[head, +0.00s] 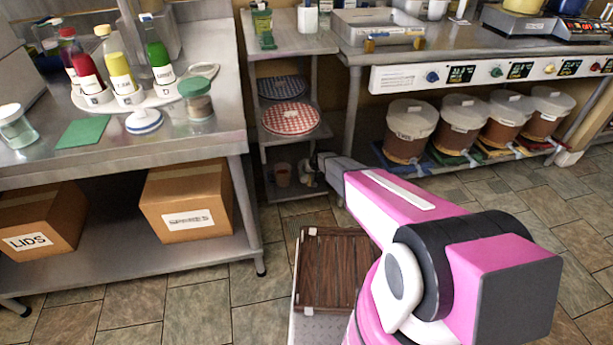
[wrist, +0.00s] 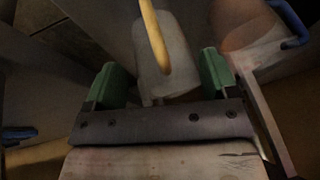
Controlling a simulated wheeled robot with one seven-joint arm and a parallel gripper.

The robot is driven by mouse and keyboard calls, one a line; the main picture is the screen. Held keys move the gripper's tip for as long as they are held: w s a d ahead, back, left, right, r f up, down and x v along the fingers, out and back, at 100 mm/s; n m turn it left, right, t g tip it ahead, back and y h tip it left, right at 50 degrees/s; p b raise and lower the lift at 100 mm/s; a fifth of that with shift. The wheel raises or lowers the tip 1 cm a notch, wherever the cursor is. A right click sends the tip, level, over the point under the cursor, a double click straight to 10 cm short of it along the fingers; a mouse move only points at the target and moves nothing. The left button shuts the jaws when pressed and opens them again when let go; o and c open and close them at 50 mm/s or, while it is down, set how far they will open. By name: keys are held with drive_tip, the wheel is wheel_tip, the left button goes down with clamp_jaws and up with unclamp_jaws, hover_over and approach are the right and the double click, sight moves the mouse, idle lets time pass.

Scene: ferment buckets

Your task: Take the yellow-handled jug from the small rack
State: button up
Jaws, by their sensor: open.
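The yellow-handled jug (wrist: 180,62) shows in the wrist view as a pale, cloudy body with a yellow handle (wrist: 154,38) rising over it. My gripper (wrist: 163,80) is open, with one green fingertip on either side of the jug's near end. I cannot tell whether either finger touches it. In the head view my gripper (head: 312,168) reaches the lowest level of the small rack (head: 290,142). There the jug is too small and covered to make out clearly.
A blue-handled vessel (wrist: 288,22) stands close on the right in the wrist view. A small brownish vessel (head: 282,175) shows on the rack's lowest level. A red-checked round item (head: 291,118) lies on the shelf above. Lidded buckets (head: 410,130) stand to the right.

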sight(307, 179)
drive_tip(key=x, duration=0.4)
drive_tip(key=shift+s+f, duration=0.15)
clamp_jaws()
